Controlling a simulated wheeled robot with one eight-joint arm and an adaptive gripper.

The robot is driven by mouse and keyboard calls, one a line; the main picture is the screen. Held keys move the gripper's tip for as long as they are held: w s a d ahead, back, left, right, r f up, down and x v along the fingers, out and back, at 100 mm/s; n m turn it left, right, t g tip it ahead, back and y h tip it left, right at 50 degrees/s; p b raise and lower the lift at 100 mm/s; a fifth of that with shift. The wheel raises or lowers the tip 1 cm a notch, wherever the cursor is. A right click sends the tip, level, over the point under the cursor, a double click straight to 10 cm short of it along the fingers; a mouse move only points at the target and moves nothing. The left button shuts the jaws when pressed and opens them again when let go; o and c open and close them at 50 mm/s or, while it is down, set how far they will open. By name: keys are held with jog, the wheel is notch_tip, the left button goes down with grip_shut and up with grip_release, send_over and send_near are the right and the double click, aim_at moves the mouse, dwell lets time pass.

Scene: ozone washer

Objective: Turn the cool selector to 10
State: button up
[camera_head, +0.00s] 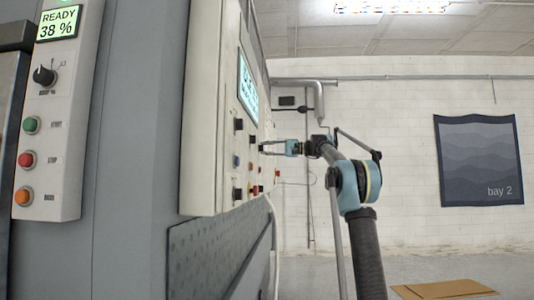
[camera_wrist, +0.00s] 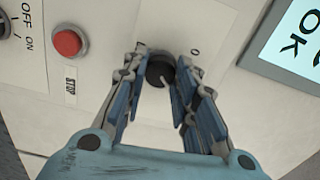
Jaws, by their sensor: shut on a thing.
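In the wrist view a dark round selector knob (camera_wrist: 160,72) sits on the white panel between the two fingers of my gripper (camera_wrist: 160,76). The blue fingers are closed around it, one on each side. A light pointer line shows on the knob. A "0" is printed above and to its right, and the other marks are mostly hidden by the fingers. In the head view my gripper (camera_head: 266,149) reaches the white control panel (camera_head: 205,120) from the right. The knob is too small to tell there.
A red STOP button (camera_wrist: 68,42) and an OFF/ON switch (camera_wrist: 4,26) lie left of my gripper in the wrist view. A lit screen (camera_wrist: 292,40) is at the right. In the head view a nearer panel (camera_head: 70,130) reads READY 38 %. Cardboard (camera_head: 445,289) lies on the floor.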

jog(key=shift+w+f, duration=0.1)
jog(key=shift+f, duration=0.05)
jog(key=o, duration=1.1)
jog(key=shift+w, duration=0.1)
jog(key=shift+d, duration=0.1)
jog(key=d, duration=1.2)
jog(key=shift+f, duration=0.15)
jog(key=shift+a, duration=0.1)
